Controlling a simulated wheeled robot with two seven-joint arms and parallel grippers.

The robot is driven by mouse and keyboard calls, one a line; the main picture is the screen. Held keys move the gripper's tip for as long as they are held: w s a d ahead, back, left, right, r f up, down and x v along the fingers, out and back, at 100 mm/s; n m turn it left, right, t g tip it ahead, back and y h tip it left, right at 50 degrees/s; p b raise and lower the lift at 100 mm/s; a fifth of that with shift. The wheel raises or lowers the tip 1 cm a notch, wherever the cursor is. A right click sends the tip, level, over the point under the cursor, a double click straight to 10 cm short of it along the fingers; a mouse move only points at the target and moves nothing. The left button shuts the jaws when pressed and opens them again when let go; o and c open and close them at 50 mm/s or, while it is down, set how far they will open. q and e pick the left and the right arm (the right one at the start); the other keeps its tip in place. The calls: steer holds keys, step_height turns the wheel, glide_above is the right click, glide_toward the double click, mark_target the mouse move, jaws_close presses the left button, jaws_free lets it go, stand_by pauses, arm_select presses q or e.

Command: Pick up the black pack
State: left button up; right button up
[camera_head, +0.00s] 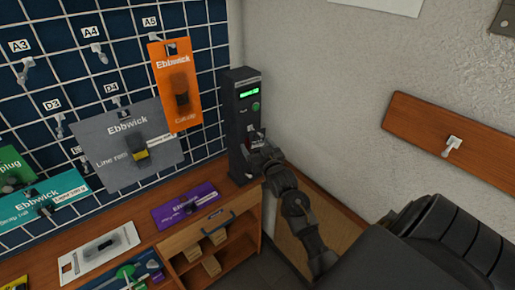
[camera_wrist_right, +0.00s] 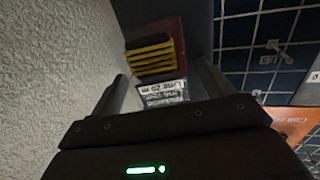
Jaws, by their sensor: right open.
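My right gripper (camera_head: 257,143) is at the front of a dark upright unit (camera_head: 239,132) with a green display. In the right wrist view, its two fingers (camera_wrist_right: 162,86) are apart, with a pack (camera_wrist_right: 154,57) beyond and between them. This pack shows a dark red backing, a black and yellow striped piece and a white printed label. I cannot tell whether the fingers touch it. In the head view it is mostly hidden by the gripper. No plainly all-black pack shows. My left gripper is out of view.
An orange pack (camera_head: 170,62), a grey pack (camera_head: 106,128) and a teal pack (camera_head: 20,207) hang on the grid panel left of the unit. A purple pack (camera_head: 204,197) and a white pack (camera_head: 70,268) lie on the wooden bench. A wall board (camera_head: 410,124) is at right.

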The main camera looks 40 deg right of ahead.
steer(key=shift+c, duration=0.4)
steer(key=c, duration=1)
steer(key=shift+r, duration=0.15)
steer(key=shift+r+b, duration=0.35)
steer(key=shift+r, duration=0.25)
steer(key=b+v, duration=0.3)
steer(key=v, duration=1.5)
steer(key=shift+r, duration=0.15)
